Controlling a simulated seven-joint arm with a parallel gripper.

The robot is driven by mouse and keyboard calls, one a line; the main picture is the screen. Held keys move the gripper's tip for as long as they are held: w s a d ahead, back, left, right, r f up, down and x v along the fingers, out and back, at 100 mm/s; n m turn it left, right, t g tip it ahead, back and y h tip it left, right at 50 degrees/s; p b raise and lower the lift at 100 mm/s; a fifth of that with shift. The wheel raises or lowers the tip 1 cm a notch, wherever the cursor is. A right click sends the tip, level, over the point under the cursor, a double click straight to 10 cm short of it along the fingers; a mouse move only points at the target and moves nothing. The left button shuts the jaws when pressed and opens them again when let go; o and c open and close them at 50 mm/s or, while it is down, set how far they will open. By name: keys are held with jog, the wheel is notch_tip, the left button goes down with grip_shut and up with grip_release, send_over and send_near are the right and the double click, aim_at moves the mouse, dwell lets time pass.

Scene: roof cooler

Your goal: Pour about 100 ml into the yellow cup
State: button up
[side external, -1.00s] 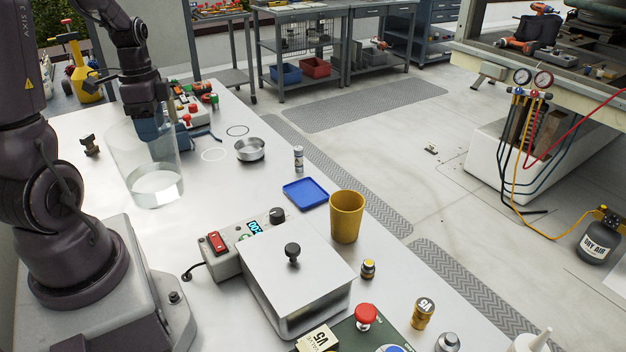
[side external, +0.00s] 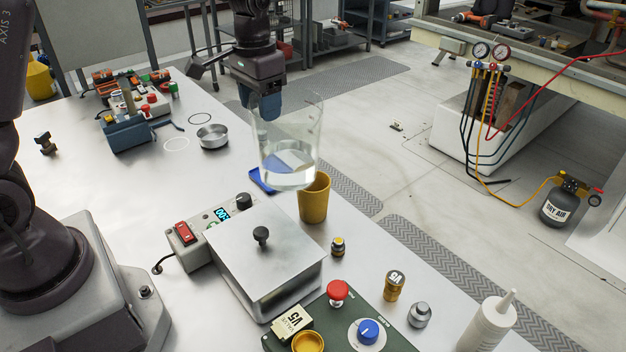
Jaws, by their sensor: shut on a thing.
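The yellow cup (side external: 314,203) stands upright on the metal table, near its right edge. My gripper (side external: 268,108) is shut on the wall of a clear glass beaker (side external: 305,125). The beaker is in the air and nearly upright, with clear liquid (side external: 290,172) in its bottom. In the picture the beaker's lower part overlaps the cup's rim and hides some of it. I cannot tell the exact gap between them.
A blue tray (side external: 259,181) lies behind the beaker, partly hidden. A grey box with a lid and knob (side external: 262,238) stands in front of the cup. A metal dish (side external: 212,136) stands further back.

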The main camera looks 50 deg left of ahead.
aim_at(318, 114)
jog(key=w+d+m, duration=0.1)
jog(key=w+d, duration=0.1)
jog(key=w+d+m, duration=0.1)
jog(key=w+d, duration=0.1)
jog(key=d, duration=0.1)
jog(key=w+d+f+m, duration=0.1)
jog(key=w+d, duration=0.1)
jog(key=d, duration=0.1)
jog(key=shift+w+d, duration=0.1)
jog(key=w+d+f+m, duration=0.9)
jog(key=w+f+m, duration=0.1)
jog(key=w+f, duration=0.2)
jog(key=shift+w+f+m, duration=0.15)
jog(key=shift+w+m, duration=0.25)
jog(key=shift+w, duration=0.1)
jog(key=shift+g, duration=0.3)
